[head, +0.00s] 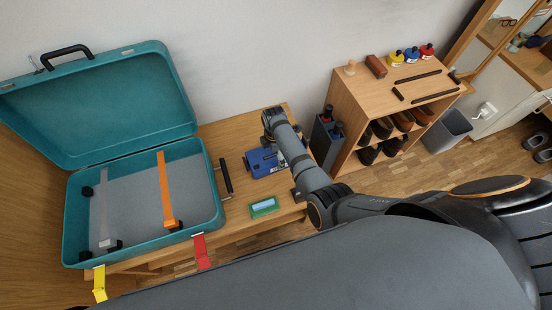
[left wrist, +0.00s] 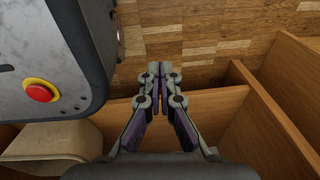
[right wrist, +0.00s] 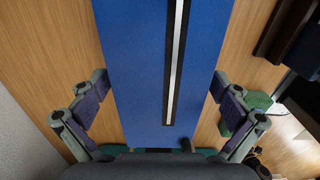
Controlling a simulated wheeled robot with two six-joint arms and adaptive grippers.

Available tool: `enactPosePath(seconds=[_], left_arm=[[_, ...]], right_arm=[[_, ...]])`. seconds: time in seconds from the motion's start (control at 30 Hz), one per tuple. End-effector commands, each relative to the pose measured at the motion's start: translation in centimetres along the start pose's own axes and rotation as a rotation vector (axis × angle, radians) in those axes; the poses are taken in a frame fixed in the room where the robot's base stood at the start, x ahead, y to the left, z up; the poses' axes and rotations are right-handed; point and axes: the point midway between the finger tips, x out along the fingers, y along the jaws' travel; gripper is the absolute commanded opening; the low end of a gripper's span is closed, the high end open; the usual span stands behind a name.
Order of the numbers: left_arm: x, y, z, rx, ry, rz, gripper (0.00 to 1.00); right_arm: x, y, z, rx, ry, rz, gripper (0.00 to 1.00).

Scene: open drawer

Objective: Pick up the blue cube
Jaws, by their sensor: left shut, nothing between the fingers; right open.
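A blue box-like object (head: 258,163) lies on the wooden table, right of the teal suitcase and partly behind my right arm in the head view. No other blue cube is plain to see. In the right wrist view the blue object (right wrist: 135,70) has a pale strip with dark edges and fills the middle. My right gripper (right wrist: 160,82) is open, with one finger on each side of it; I cannot tell whether they touch it. My left gripper (left wrist: 160,75) is shut and empty, seen over wooden boards and parquet floor.
The open teal suitcase (head: 72,215) stands on the table (head: 225,235). A black handle (head: 225,176) and a green device (head: 264,207) are near the blue object. A shoe shelf (head: 345,100) and a grey bin (head: 447,131) stand to the right.

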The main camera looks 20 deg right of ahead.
Motion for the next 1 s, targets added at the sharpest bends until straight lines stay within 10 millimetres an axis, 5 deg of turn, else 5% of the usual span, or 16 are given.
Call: enactPosePath(seconds=[0.17,0.43,0.83,1.0], left_arm=[[1.2,0.1,0.7,0.0,-0.009,0.0,0.0],[1.1,0.1,1.7,0.001,-0.024,0.001,0.0],[1.1,0.2,1.7,0.001,-0.024,0.001,0.0],[1.1,0.2,1.6,0.0,-0.024,0.001,0.0]], right_arm=[[2.9,-0.1,-0.1,0.0,0.0,-0.001,1.0],[3.0,-0.1,-0.1,0.0,0.0,0.0,0.99],[3.0,-0.1,-0.1,0.0,0.0,-0.001,0.44],[3.0,-0.1,-0.1,0.0,0.0,0.0,0.42]])
